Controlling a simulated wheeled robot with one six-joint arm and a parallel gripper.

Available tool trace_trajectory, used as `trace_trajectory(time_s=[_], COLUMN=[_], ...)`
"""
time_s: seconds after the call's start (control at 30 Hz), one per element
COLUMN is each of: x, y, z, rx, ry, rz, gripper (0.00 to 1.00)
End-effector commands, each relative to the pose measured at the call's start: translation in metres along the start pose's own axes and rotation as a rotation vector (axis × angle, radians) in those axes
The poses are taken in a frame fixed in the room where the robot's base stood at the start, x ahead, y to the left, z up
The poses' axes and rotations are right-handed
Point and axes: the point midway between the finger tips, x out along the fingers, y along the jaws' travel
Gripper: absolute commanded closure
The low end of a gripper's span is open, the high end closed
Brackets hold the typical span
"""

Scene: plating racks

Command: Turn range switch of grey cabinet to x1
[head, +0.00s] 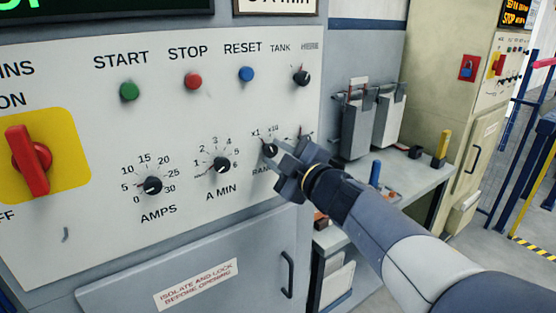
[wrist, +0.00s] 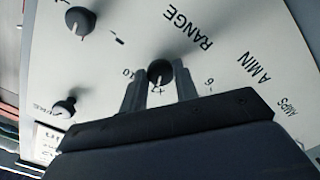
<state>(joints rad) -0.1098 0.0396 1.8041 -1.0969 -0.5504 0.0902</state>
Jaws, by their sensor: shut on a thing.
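The grey cabinet (head: 75,80) has a pale control panel filling the left of the head view. Its range switch (head: 270,148) is a small black knob at the panel's lower right, below the x1 and x10 marks. My gripper (head: 279,153) reaches it from the right and is shut on the knob. In the wrist view the knob (wrist: 160,72) sits between the two fingers, with RANGE lettering above right. Its pale pointer line seems to lean toward x1, but it is too small to read surely. The fingers partly cover the scale marks.
The AMPS knob (head: 152,185), A MIN knob (head: 221,165) and TANK switch (head: 301,77) are nearby on the panel. A red switch (head: 28,160) is at the left. A bench (head: 405,170) with grey boxes and tools stands right of the cabinet, behind my arm.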

Motion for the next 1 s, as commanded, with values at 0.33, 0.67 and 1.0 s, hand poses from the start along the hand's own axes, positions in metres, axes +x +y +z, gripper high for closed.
trace_trajectory(time_s=[0.33,0.67,1.0], x=[0.0000,0.0000,0.0000], y=[-0.0002,0.0000,0.0000], z=[0.0002,0.0000,0.0000], rx=[-0.112,-0.126,-0.125], ry=[0.000,0.000,0.000], rz=[0.000,-0.001,-0.001], gripper=[0.94,0.94,0.56])
